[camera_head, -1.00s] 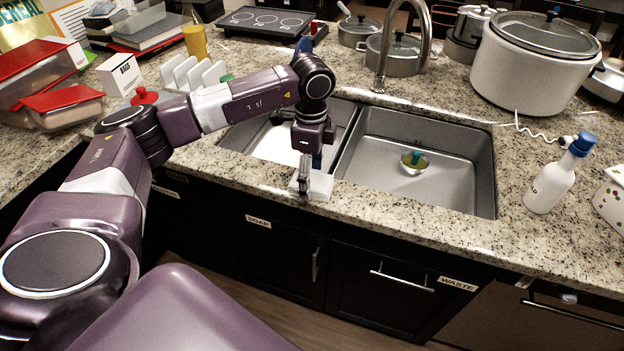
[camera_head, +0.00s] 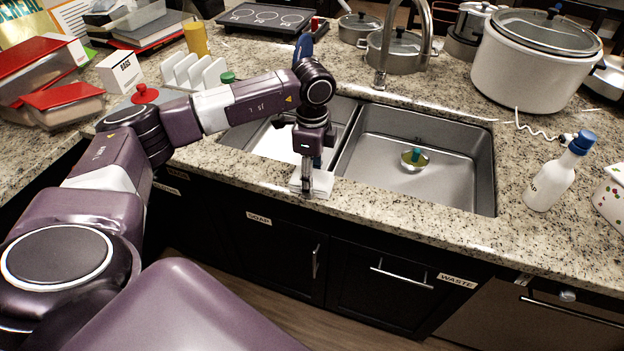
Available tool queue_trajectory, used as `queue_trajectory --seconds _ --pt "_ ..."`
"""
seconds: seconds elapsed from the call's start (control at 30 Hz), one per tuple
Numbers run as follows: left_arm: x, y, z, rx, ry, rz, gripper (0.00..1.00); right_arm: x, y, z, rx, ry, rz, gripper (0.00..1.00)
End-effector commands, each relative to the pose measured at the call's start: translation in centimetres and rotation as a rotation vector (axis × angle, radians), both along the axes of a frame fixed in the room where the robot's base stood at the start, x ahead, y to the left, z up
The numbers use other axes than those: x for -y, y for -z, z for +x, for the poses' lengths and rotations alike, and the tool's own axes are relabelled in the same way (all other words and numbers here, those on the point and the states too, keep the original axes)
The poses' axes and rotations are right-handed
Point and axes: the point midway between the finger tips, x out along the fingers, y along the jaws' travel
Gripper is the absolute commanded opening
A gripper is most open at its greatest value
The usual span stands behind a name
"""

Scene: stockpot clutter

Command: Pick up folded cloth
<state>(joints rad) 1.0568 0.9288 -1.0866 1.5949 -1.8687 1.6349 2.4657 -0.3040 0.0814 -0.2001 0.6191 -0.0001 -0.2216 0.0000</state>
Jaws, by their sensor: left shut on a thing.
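The folded cloth (camera_head: 321,186) is a small white bundle at the front edge of the counter, just in front of the left sink basin. My left gripper (camera_head: 307,188) points down over it and is shut on it. The fingers and wrist hide part of the cloth. The cloth appears to be at counter height; I cannot tell whether it touches the counter. My right gripper is not in view.
Red-lidded containers (camera_head: 62,98) are at left.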

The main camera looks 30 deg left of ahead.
Motion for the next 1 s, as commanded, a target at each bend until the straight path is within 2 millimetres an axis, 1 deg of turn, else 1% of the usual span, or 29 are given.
queue_trajectory --seconds 0.17,0.27,0.33,0.47,0.7,0.73,0.77,0.9,1.0 --pt "0.0 -0.7 0.1 0.002 0.000 0.000 0.22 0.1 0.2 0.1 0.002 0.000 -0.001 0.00" --pt "0.0 -1.8 0.2 0.004 0.000 -0.001 0.22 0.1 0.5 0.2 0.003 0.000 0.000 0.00" --pt "0.0 -2.9 0.1 0.005 0.000 0.000 0.22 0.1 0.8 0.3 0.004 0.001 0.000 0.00" --pt "0.0 -6.1 0.2 0.008 0.001 -0.002 0.22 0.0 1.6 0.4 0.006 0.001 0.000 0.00" --pt "0.1 -14.0 0.2 0.009 0.001 -0.001 0.22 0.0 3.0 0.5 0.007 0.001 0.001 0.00" --pt "0.1 -14.9 0.1 0.009 0.001 -0.001 0.22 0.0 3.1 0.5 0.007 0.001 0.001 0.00" --pt "0.0 -15.7 0.1 0.005 0.000 0.001 0.22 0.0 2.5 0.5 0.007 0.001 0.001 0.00" --pt "-0.1 -17.8 0.0 0.004 -0.001 0.001 0.22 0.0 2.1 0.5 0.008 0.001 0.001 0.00" --pt "0.0 -18.9 0.1 0.003 0.000 0.001 0.22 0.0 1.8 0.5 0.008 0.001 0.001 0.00"
